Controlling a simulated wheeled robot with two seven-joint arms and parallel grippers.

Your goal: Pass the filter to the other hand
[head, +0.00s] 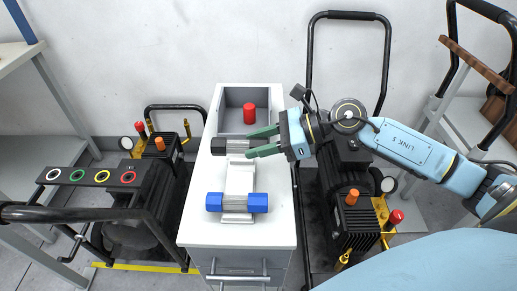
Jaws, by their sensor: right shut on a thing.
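My right gripper (263,141) reaches in from the right over the white cabinet top, its green fingers pointing left. It is shut on a filter (238,146) with a dark end cap at its left and a grey ribbed body. The fingers hide the filter's right end. The filter lies level over the back part of a pale stand (240,178); I cannot tell whether it touches it. A second filter-like cylinder with blue end caps (237,202) rests across the front of the stand. My left gripper is not in view.
A grey recessed tray (234,98) with a red cylinder (249,112) is at the back of the white cabinet (205,232). Pump carts (153,165) (352,215) with black handles stand on both sides. A rack with several coloured rings (92,176) is at left.

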